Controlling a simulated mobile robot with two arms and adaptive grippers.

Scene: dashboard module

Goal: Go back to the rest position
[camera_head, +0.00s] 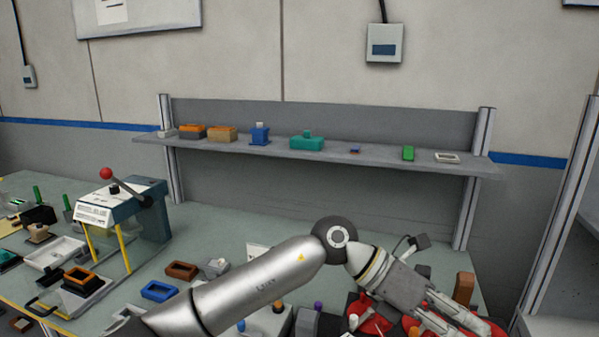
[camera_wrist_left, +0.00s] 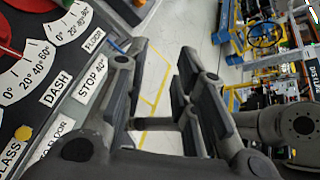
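My left arm crosses the front of the head view from the lower left, and my left gripper (camera_head: 462,318) is at the bottom right, above red round parts (camera_head: 372,316) on the bench. In the left wrist view the two fingers of my left gripper (camera_wrist_left: 162,95) stand apart. Nothing is between them except a view of the floor. A dial panel (camera_wrist_left: 75,60) with labels such as "DASH" and "STOP 40" is close beside the fingers on the left. My right gripper is not in the head view.
The bench (camera_head: 215,220) holds a lever press (camera_head: 125,205), a blue tray (camera_head: 160,291) and a brown tray (camera_head: 182,270). A shelf (camera_head: 380,155) with several small parts runs along the back. A grey rack (camera_head: 565,230) stands at the right.

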